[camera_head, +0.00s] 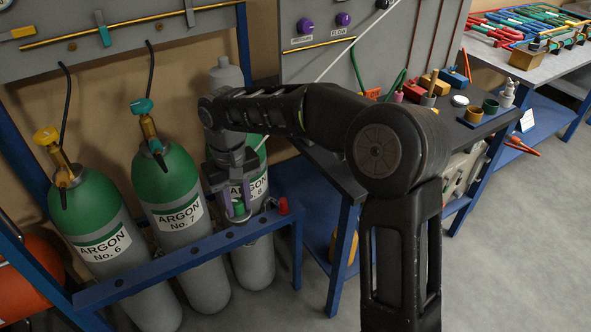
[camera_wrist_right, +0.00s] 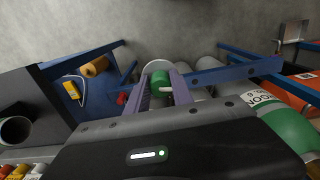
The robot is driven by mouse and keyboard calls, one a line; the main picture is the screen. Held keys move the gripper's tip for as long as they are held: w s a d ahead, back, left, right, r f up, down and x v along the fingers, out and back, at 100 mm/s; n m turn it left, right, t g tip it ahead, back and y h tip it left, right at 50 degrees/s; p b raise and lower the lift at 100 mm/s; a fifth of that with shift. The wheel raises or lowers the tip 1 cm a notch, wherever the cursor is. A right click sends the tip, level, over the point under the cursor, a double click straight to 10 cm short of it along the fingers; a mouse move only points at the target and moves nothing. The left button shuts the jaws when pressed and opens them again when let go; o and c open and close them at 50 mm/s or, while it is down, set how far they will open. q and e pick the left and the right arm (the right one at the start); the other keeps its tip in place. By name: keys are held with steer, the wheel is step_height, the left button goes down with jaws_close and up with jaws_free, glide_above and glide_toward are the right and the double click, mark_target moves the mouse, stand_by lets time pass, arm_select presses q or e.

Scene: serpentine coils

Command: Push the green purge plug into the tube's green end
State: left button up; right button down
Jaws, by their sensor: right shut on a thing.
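My right gripper (camera_head: 238,212) points down over the blue rail in front of the gas bottles. Its purple fingers are shut on the green purge plug (camera_head: 239,209), which is just above or at the rail; I cannot tell if they touch. In the right wrist view the green plug (camera_wrist_right: 161,79) sits between the purple fingers (camera_wrist_right: 162,92). A thin pale line (camera_head: 352,44), perhaps the tube, runs down behind my right arm. I cannot make out the tube's green end. My left gripper is not in view.
The blue rail (camera_head: 190,252) has several dark holes, with a red plug (camera_head: 283,206) to the gripper's right. Green-topped argon bottles (camera_head: 172,175) stand behind it. A dark workbench (camera_head: 330,165) with small pots and blocks stands to the right. The floor at the right is clear.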

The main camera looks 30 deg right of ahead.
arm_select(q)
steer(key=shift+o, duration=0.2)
